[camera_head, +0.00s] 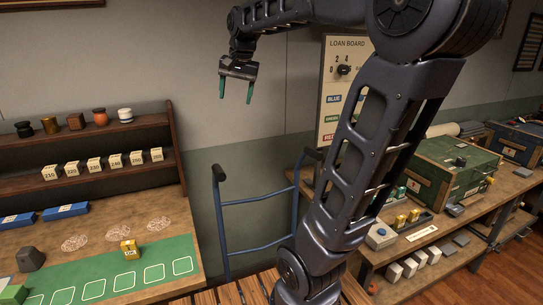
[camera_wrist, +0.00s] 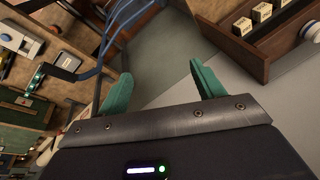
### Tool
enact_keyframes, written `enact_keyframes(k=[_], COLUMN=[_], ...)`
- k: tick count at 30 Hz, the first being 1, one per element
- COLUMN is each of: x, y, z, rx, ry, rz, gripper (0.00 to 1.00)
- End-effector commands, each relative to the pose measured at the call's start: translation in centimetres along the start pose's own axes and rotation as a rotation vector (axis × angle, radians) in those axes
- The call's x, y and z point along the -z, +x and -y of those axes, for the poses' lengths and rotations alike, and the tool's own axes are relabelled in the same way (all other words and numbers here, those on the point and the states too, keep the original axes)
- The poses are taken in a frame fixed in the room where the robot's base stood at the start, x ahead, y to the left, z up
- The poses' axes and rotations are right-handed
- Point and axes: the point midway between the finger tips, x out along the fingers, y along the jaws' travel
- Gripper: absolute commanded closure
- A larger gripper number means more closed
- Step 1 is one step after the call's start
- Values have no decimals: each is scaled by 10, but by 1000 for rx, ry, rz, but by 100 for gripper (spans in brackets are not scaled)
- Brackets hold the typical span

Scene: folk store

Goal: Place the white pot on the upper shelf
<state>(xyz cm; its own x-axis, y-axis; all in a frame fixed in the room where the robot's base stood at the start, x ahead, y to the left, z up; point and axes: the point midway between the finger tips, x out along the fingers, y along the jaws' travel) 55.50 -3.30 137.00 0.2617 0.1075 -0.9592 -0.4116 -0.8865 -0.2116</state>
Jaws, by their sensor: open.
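The white pot (camera_head: 125,115) has a dark top and stands upright at the right end of the upper shelf (camera_head: 92,133). The upper shelf also holds a dark pot (camera_head: 24,129), a brass-coloured pot (camera_head: 50,125), a brown block-like pot (camera_head: 76,121) and an orange pot (camera_head: 100,117). My gripper (camera_head: 236,90) is open and empty, with green fingers pointing down, in the air right of the shelf and apart from it. In the wrist view, the gripper (camera_wrist: 162,70) has nothing between its fingers, and the white pot (camera_wrist: 311,33) shows partly at the right edge.
Numbered cream blocks (camera_head: 95,164) line the lower shelf. Below is a table with a green mat (camera_head: 110,276), a yellow block (camera_head: 130,249) and blue boxes (camera_head: 65,211). A blue hand-truck frame (camera_head: 255,248) stands right of it. A loan board (camera_head: 345,80) and a cluttered workbench are further right.

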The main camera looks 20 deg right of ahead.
Motion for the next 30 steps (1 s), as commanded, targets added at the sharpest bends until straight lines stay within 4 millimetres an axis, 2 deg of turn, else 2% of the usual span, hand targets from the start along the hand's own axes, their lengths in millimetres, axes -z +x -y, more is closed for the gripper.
enact_keyframes(k=[1, 6, 12, 15, 21, 30], x=[-15, -62, -115, -136, -157, -160], y=[3, 23, 55, 70, 87, 89], z=[-16, -61, -108, -125, -143, -145], rx=[1, -9, -36, -53, -73, -76], ry=[-34, -174, -334, -398, -469, -479], rz=[-15, -62, -116, -136, -156, -157], gripper=[33, 33, 33, 33, 33, 33])
